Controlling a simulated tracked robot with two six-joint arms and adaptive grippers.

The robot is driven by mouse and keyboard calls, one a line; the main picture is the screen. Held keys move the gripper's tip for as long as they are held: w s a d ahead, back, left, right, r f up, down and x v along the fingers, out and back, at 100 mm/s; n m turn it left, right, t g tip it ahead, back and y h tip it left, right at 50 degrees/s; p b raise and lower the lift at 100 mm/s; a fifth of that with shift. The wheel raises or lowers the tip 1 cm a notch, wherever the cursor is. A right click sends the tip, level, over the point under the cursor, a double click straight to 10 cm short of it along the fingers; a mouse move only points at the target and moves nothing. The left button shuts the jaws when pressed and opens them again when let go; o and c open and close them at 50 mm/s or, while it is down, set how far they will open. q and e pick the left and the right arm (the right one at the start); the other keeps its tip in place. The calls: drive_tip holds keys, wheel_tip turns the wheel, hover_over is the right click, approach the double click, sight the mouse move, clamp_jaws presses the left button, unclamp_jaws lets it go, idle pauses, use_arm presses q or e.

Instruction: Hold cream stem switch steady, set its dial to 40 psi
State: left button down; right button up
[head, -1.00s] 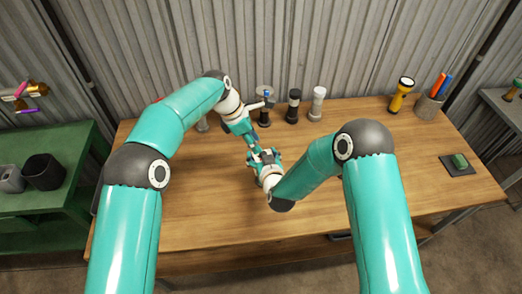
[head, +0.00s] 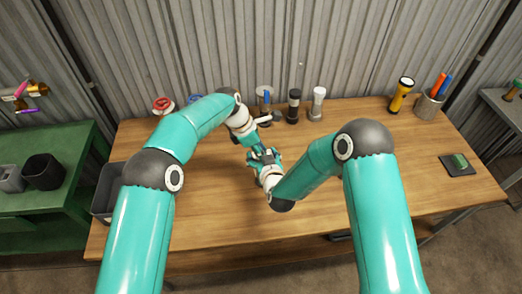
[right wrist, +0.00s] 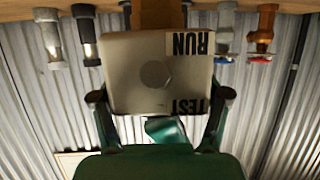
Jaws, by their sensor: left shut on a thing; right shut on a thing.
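In the head view my left gripper (head: 252,144) and right gripper (head: 262,158) meet over the middle of the table, and both are shut. What they hold is mostly hidden by the grippers there. In the right wrist view, a cream-grey box (right wrist: 130,82) fills the space between my right gripper's fingers (right wrist: 160,100). It seems to be the stem switch. It bears the words RUN and TEST, upside down, and a round grey spot. A brown piece (right wrist: 160,12) shows beyond its top edge. I cannot read any dial value.
A yellow flashlight (head: 401,95) and pen cup (head: 428,107) stand right. A grey bin (head: 104,195) is at left.

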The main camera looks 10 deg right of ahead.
use_arm(q)
drive_tip(key=shift+f, duration=0.1)
drive_tip(key=shift+m+g, duration=0.7)
drive_tip(key=shift+m, duration=0.9)
drive_tip(key=c, duration=1.2)
unclamp_jaws()
drive_tip(key=shift+s, duration=0.1)
drive_tip(key=shift+w+a+r, duration=0.2)
drive_tip(key=shift+r, duration=0.35)
drive_tip(key=shift+v, duration=3.2)
